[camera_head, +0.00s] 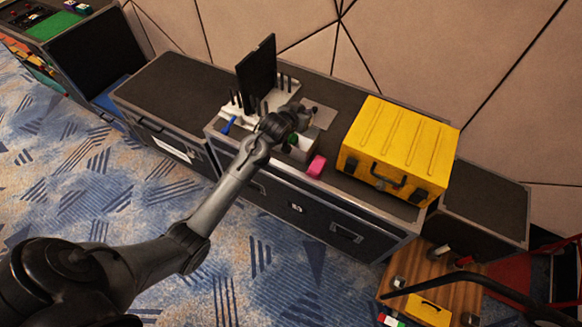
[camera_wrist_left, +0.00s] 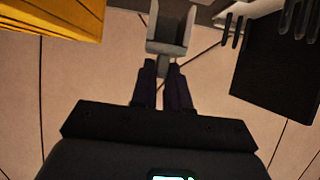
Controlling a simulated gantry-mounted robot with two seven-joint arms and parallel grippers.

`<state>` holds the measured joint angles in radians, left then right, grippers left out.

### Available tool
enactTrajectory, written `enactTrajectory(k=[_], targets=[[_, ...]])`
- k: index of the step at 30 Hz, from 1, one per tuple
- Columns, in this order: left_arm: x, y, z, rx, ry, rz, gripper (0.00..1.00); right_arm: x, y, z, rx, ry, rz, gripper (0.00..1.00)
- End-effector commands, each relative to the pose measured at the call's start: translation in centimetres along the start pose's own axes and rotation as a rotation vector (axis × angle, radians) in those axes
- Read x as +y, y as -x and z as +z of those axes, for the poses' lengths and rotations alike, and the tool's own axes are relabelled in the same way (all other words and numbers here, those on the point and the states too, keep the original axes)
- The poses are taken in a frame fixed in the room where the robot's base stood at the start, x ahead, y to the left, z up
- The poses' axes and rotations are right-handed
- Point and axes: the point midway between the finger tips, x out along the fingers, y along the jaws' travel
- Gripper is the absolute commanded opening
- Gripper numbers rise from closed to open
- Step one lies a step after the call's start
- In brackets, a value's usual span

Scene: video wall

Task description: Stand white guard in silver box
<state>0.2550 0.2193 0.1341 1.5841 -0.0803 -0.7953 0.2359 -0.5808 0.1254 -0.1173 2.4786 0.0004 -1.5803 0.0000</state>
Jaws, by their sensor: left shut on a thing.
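In the head view my left gripper (camera_head: 298,114) is over the workbench, beside and behind a small silver box (camera_head: 305,147). In the left wrist view the two dark fingers of my left gripper (camera_wrist_left: 163,72) are closed on the narrow stem of a pale grey-white, U-shaped piece, which looks like the white guard (camera_wrist_left: 168,46). The guard points away from the fingertips. In the head view the wrist and gripper hide most of it. Whether it touches the box cannot be told. My right gripper is not in view.
A large yellow case (camera_head: 398,150) stands right of the box. A pink roll (camera_head: 316,166) lies near the front edge. A black screen (camera_head: 256,72) and a rack of dark upright tools (camera_head: 236,99) stand behind left, with a blue-handled tool (camera_head: 228,125). The left bench top (camera_head: 175,90) is clear.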

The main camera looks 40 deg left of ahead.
Motion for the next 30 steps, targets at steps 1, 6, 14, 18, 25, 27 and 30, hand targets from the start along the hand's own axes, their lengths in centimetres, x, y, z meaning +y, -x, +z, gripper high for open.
enactTrajectory(k=[1,6,14,18,25,27,30], targets=[[0.1,-0.9,1.5,0.002,-0.001,0.001,0.00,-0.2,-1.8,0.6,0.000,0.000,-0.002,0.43],[0.2,-1.7,3.1,0.002,-0.002,0.003,0.00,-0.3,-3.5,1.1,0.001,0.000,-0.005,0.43],[0.2,-3.1,5.9,-0.002,-0.002,0.003,0.00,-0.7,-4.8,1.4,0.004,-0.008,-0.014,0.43],[0.2,-4.2,7.9,-0.003,-0.002,0.004,0.00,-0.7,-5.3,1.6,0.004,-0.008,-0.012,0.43],[0.2,-5.1,9.3,0.001,-0.002,0.003,0.00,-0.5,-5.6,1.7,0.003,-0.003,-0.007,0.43],[0.2,-5.2,9.6,0.000,-0.002,0.003,0.00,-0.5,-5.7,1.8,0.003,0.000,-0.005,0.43],[0.2,-5.6,10.5,-0.001,-0.002,0.003,0.00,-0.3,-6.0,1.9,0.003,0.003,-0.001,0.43]])
